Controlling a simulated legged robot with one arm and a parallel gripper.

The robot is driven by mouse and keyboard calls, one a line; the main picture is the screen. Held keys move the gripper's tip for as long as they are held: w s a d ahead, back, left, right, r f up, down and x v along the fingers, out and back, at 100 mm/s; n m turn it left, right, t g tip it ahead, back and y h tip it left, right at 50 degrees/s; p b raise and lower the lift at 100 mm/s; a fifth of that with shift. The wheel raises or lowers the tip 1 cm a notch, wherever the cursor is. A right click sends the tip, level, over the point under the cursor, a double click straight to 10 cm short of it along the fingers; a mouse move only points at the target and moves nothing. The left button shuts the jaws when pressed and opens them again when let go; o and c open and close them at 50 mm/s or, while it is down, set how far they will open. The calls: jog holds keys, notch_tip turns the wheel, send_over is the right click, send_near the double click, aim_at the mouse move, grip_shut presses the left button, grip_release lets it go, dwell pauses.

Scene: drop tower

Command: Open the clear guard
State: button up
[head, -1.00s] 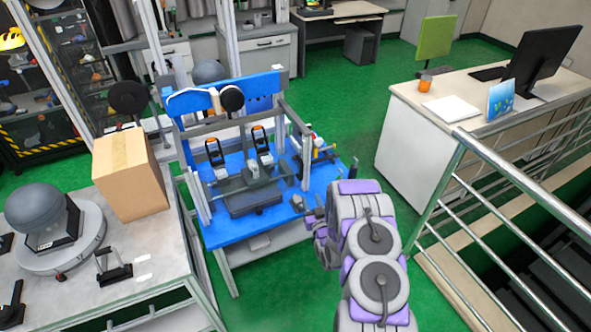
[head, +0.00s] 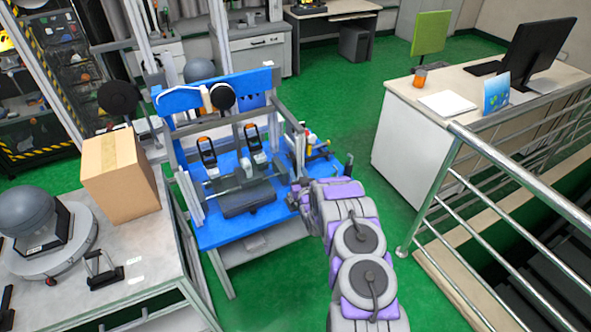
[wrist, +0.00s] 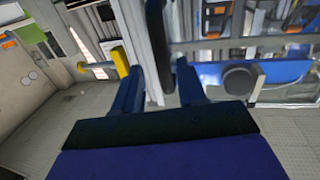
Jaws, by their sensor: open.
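The blue drop tower rig (head: 228,222) stands on a frame left of my arm in the head view. The clear guard is hard to make out; a see-through panel with a grey bar (head: 240,187) seems to cross the rig's front. My gripper (head: 298,198) is at the rig's right front corner, its fingers small and partly hidden by my arm. In the wrist view my gripper (wrist: 160,66) has its two blue fingers apart, with a pale upright post showing between them, contact unclear. A yellow-ended part (wrist: 120,62) shows beside the left finger.
A grey table with a cardboard box (head: 120,177) and a grey dome (head: 28,213) is at the left. A white desk (head: 420,150) and a metal railing (head: 500,165) are at the right. Green floor lies open between rig and desk.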

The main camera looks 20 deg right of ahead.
aim_at(296, 169)
jog(key=shift+w+r+b, duration=0.15)
jog(key=shift+w+b, duration=0.15)
jog(key=shift+w, duration=1.65)
jog(key=shift+d, duration=0.2)
jog(key=shift+c, duration=0.7)
jog(key=shift+a, duration=0.1)
grip_shut()
